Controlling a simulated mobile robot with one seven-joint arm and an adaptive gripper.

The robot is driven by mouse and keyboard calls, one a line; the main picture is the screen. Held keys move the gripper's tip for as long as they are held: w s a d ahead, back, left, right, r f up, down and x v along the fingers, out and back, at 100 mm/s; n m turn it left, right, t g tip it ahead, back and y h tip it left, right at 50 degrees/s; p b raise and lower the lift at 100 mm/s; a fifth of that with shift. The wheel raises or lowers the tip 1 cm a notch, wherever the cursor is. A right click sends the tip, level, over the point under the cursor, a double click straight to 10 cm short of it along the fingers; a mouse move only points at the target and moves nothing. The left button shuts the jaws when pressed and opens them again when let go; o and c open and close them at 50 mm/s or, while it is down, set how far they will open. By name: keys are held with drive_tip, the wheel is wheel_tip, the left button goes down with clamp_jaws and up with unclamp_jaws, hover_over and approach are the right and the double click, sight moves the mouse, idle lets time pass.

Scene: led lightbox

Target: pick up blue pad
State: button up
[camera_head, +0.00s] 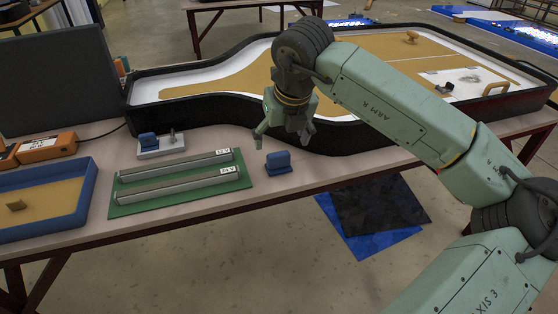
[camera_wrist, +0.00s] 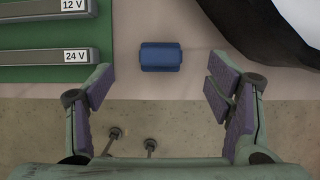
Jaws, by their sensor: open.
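The blue pad (camera_head: 278,162) rests on the table's front strip, just right of the green board. In the wrist view the blue pad (camera_wrist: 161,57) lies ahead of the fingertips, roughly midway between them in line. My gripper (camera_head: 284,134) is above the table, a little above and beside the pad in the head view. My gripper (camera_wrist: 160,88) shows with both purple-padded fingers spread wide and nothing between them. A second blue pad (camera_head: 147,140) sits on a light grey base farther left.
The green board (camera_head: 130,196) carries two grey bars labelled 12 V and 24 V. A blue-rimmed tray (camera_head: 84,195) stands at the left. The black wall of the lightbox (camera_head: 345,138) runs behind the pad. The table's front edge is close to the pad.

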sight(279, 154)
drive_tip(key=x, duration=0.3)
drive_tip(key=shift+s+p+x, duration=0.2)
drive_tip(key=shift+p+x, duration=0.35)
drive_tip(key=shift+x, duration=0.75)
drive_tip(key=shift+s+p+x, duration=0.15)
drive_tip(key=shift+p+x, duration=0.4)
drive_tip(key=shift+x, duration=0.7)
drive_tip(key=shift+d+f, duration=0.1)
drive_tip(key=shift+d, duration=0.1)
drive_tip(key=c, duration=1.3)
